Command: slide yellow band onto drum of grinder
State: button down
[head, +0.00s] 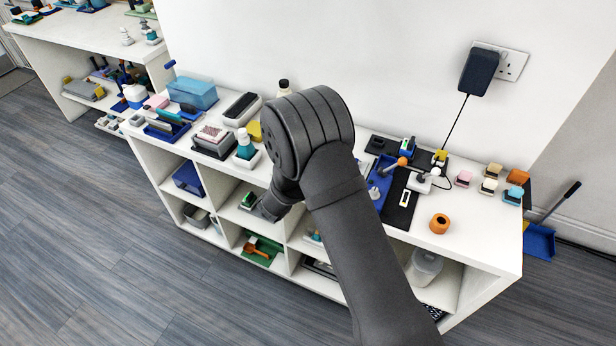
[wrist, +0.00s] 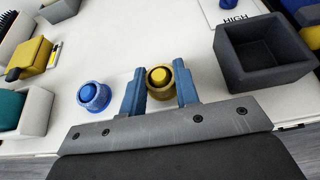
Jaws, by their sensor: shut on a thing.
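The yellow band (wrist: 160,93) stands on the white top in the wrist view, around a round core with a yellow top. My gripper (wrist: 160,88) has its two blue fingers on either side of the band, shut on it. A similar blue band (wrist: 94,97) stands just to the left, apart from the fingers. In the head view a white corded tool (head: 428,182), which looks like the grinder, lies on the dark mat at right; its drum is too small to make out. My arm hides the fingers and the yellow band in the head view.
A dark grey open box (wrist: 262,55) stands right of my gripper, and a yellow block (wrist: 30,58) lies to the left. A black cord (head: 455,122) hangs from the wall adapter (head: 478,72). An orange roll (head: 439,223) and several small blocks stand at the right.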

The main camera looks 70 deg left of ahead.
jog(key=shift+r, duration=0.1)
jog(key=shift+r, duration=2.35)
jog(key=w+d+r, duration=0.3)
jog(key=w+d, duration=0.1)
jog(key=d, duration=0.1)
jog(key=w+d+r, duration=0.3)
jog(key=w+d, duration=0.2)
jog(key=w+d+r, duration=0.3)
jog(key=w+d, duration=0.2)
jog(key=shift+w+d+r, duration=0.15)
jog(key=shift+d+r, duration=0.05)
jog(key=shift+f, duration=0.1)
jog(key=shift+f, duration=2.8)
